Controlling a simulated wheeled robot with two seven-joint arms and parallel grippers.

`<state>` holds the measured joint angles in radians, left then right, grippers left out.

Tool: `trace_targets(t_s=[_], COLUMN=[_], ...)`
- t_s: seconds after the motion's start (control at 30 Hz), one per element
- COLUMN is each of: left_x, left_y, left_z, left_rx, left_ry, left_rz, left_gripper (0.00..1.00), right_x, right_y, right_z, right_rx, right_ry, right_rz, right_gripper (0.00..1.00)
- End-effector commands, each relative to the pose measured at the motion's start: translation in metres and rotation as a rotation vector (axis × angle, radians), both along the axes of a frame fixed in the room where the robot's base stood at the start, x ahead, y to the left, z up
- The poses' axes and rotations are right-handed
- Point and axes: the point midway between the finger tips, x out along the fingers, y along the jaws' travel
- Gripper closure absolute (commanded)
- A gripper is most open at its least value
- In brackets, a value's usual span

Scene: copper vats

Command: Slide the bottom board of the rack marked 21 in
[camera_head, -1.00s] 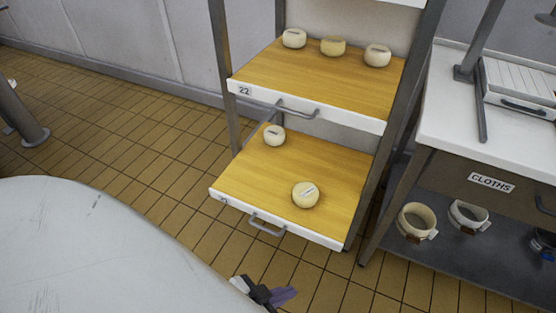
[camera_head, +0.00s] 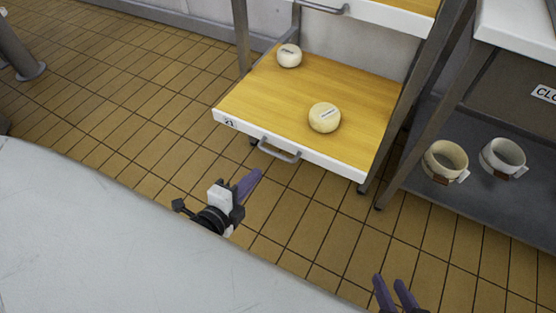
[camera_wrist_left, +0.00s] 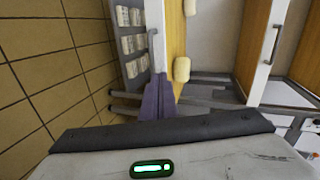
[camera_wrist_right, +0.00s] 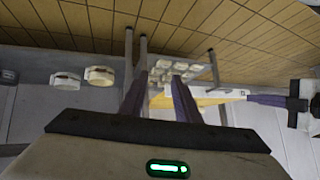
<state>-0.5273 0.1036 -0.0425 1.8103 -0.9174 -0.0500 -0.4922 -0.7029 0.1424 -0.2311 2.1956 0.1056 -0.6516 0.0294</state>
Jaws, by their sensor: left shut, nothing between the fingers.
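The lowest pulled-out board (camera_head: 262,92) of the rack is yellow wood with a white front edge and a grey bar handle (camera_head: 279,151). Its small label (camera_head: 229,122) is too blurred to read. It sticks out from the rack posts and bears two pale round cheeses (camera_head: 324,117). My left gripper (camera_head: 257,174) is shut and empty, in front of the board, just left of and below the handle, apart from it in the head view. In the left wrist view its fingers (camera_wrist_left: 158,86) point toward the handle (camera_wrist_left: 153,48). My right gripper (camera_head: 394,283) is open and empty, low at the right.
Another board (camera_head: 395,12) with a handle is above. A white surface (camera_head: 120,240) fills the lower left. The steel table (camera_head: 480,190) at right holds rings (camera_head: 445,160) on its lower shelf. Several pale blocks (camera_wrist_left: 130,42) show below the board. Tiled floor lies open at left.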

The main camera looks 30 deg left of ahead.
Motion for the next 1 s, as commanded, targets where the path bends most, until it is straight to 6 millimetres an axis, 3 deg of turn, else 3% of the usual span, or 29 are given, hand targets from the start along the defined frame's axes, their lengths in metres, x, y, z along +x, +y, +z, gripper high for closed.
trace_targets(t_s=[0.27,0.7,1.0], left_x=[0.025,0.111,0.138], left_y=[0.000,-0.003,-0.004], left_z=[-0.011,-0.034,-0.035], left_rx=[0.080,0.075,0.074], left_ry=[-0.022,-0.021,-0.017], left_rz=[-0.038,-0.034,-0.034], left_gripper=[1.00,1.00,1.00], right_x=[0.002,0.006,0.005], right_y=[0.003,0.011,0.012], right_z=[-0.005,-0.015,-0.016], right_rx=[0.005,0.001,-0.001], right_ry=[0.004,0.041,0.049], right_rz=[0.008,0.047,0.052], right_gripper=[0.70,0.70,0.70])
